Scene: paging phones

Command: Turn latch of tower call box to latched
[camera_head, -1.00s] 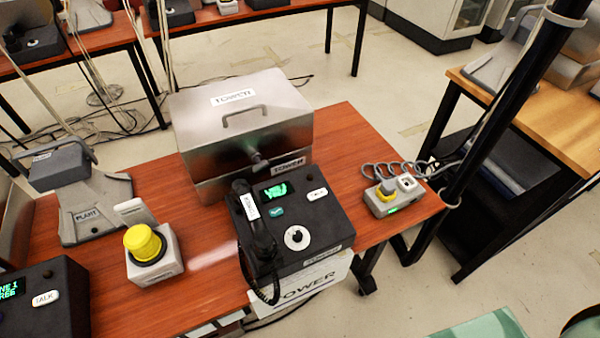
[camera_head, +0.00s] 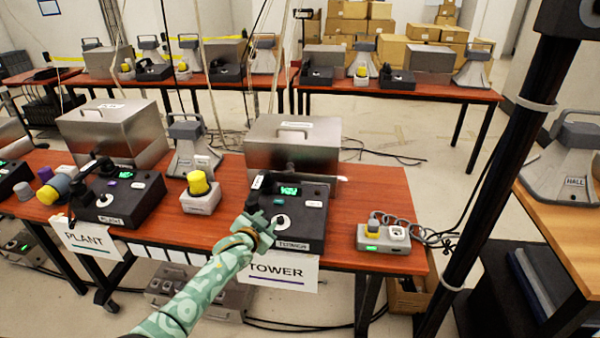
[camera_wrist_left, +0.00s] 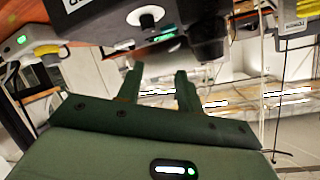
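The tower call box (camera_head: 292,155) is the metal box with a handle and white label, standing shut behind the black tower phone (camera_head: 312,215). Its front latch is not clearly visible now, behind the phone and handset. The phone has a green-lit screen and a white dial. My left gripper (camera_head: 262,225) is at the phone's front left corner, low and in front of the call box. In the left wrist view its two green fingers (camera_wrist_left: 158,82) stand apart with nothing between them, below the dark phone body (camera_wrist_left: 150,25). My right gripper is not in view.
A grey box with a yellow button (camera_head: 372,235) sits at the table's right end, cable trailing to a black pole (camera_head: 490,190). A yellow-topped button (camera_head: 199,190) and the plant phone (camera_head: 118,195) lie to the left. A TOWER sign (camera_head: 280,272) hangs from the front edge.

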